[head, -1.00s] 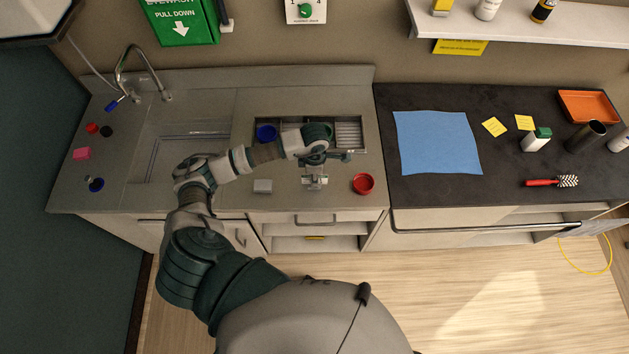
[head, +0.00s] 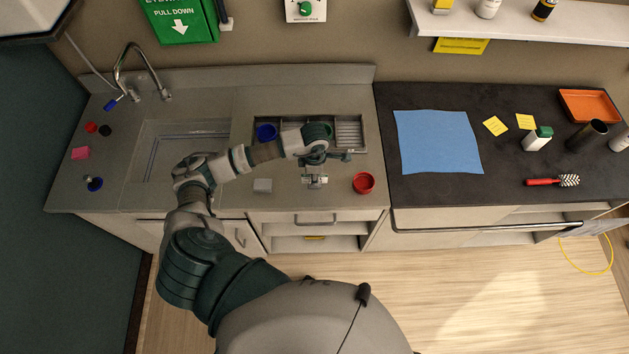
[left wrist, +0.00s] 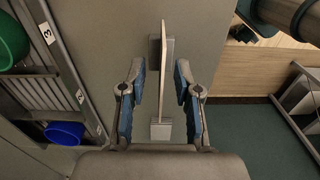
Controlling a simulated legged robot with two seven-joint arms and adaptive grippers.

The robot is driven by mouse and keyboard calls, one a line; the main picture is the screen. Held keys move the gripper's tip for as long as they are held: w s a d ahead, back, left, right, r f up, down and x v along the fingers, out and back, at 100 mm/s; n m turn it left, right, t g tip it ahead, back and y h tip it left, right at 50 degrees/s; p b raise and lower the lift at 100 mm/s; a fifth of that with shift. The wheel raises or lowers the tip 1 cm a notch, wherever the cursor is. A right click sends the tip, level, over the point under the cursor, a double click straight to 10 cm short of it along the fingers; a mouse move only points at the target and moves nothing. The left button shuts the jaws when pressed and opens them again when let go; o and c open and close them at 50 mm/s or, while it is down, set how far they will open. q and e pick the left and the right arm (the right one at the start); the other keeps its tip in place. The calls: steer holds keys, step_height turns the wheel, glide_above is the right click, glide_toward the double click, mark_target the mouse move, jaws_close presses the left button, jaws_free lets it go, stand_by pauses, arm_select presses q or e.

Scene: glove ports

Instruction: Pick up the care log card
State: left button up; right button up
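The care log card (left wrist: 163,80) appears in the left wrist view as a thin pale upright strip, seen nearly edge-on. A grey block (left wrist: 155,52) sits at its upper part, and another small grey block (left wrist: 161,130) shows below it. My left gripper (left wrist: 160,85) is open, with one blue-padded finger on each side of the card and gaps to both. In the head view my left gripper (head: 314,181) is over the counter's front part, right of the small grey block (head: 262,186); it mostly hides the card there. My right gripper is not in view.
A red cup (head: 363,183) stands right of the gripper, near the counter edge. Behind it is a rack (head: 348,134) with a blue cup (head: 266,132) and a green cup (left wrist: 12,42). The sink (head: 185,150) lies left. A blue mat (head: 437,142) lies on the dark counter.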

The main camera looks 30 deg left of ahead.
arm_select(q)
jaws_close()
